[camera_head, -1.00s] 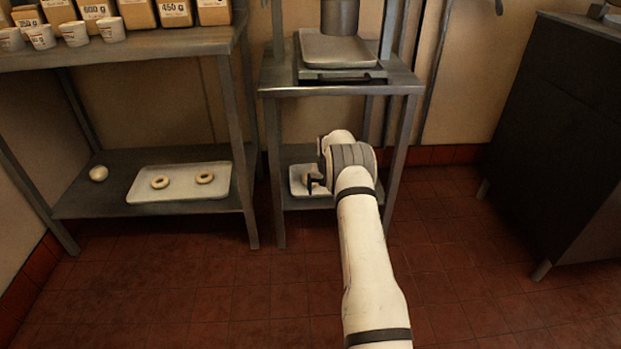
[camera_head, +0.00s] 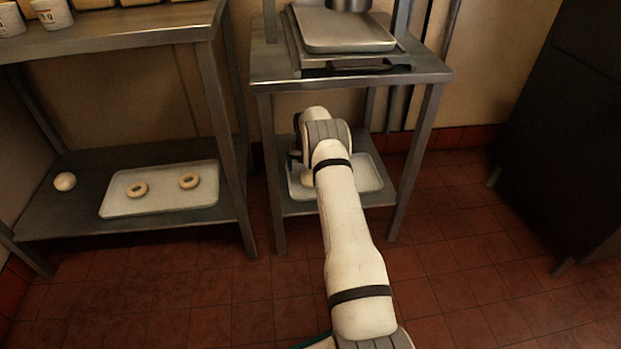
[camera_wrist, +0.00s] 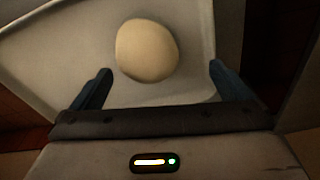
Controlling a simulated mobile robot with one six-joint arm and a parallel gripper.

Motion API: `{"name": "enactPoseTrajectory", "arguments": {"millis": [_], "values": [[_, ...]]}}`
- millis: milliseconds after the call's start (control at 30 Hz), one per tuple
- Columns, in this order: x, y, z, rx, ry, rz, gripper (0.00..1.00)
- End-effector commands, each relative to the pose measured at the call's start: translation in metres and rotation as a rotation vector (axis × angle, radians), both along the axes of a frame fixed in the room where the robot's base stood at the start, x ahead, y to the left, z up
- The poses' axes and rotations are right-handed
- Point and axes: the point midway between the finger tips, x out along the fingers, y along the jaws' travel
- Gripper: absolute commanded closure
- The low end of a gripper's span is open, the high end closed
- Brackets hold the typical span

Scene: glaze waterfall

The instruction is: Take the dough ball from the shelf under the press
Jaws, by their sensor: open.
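In the wrist view a pale, round dough ball (camera_wrist: 147,51) sits on a light tray (camera_wrist: 60,50). My gripper (camera_wrist: 160,72) is open, with one dark finger to the left and one to the right of the ball's near side. The ball lies mostly beyond the fingertips and is not held. In the head view my gripper (camera_head: 293,157) reaches onto the lower shelf (camera_head: 378,197) under the press (camera_head: 347,6).
The press table's front legs (camera_head: 415,160) stand on both sides of my arm. A dark cabinet (camera_head: 570,130) stands at the right. The floor in front is clear.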

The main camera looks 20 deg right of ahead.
Motion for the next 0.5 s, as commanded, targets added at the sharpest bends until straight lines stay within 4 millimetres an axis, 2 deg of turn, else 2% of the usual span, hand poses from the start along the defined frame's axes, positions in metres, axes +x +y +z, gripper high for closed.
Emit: {"name": "enactPoseTrajectory", "arguments": {"millis": [333,500], "values": [[-0.009,-0.018,-0.048,0.001,0.001,-0.018,0.02],[-0.008,-0.021,-0.052,0.000,-0.001,-0.020,0.02]]}}
